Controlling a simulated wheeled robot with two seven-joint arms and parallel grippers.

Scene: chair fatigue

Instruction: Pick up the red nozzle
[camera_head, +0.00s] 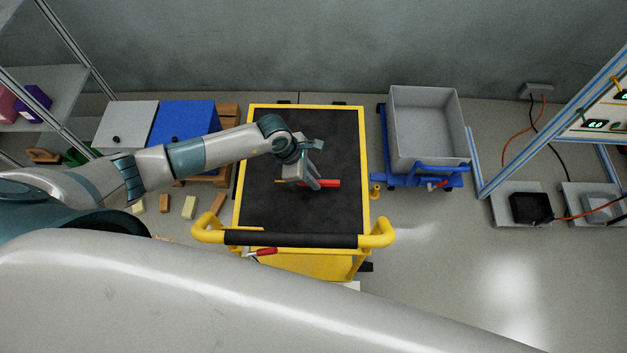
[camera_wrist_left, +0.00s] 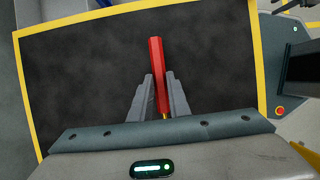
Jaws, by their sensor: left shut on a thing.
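The red nozzle (camera_head: 329,184) is a slim red rod at the middle of the black top of the yellow cart (camera_head: 265,207). My left gripper (camera_head: 313,184) reaches in from the left over the cart, with its fingers around the nozzle. In the left wrist view the red nozzle (camera_wrist_left: 157,68) extends forward from between the two grey fingers of my left gripper (camera_wrist_left: 160,88), with a small brass-coloured end near the palm. The gripper is shut on it. I cannot tell whether the nozzle touches the cart top. My right gripper is not in view.
A grey bin on a blue trolley (camera_head: 428,165) stands right of the cart. A blue box (camera_head: 183,122) and wooden blocks are on the left. The cart's handle (camera_head: 300,240) crosses its near edge. The rest of the cart top is clear.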

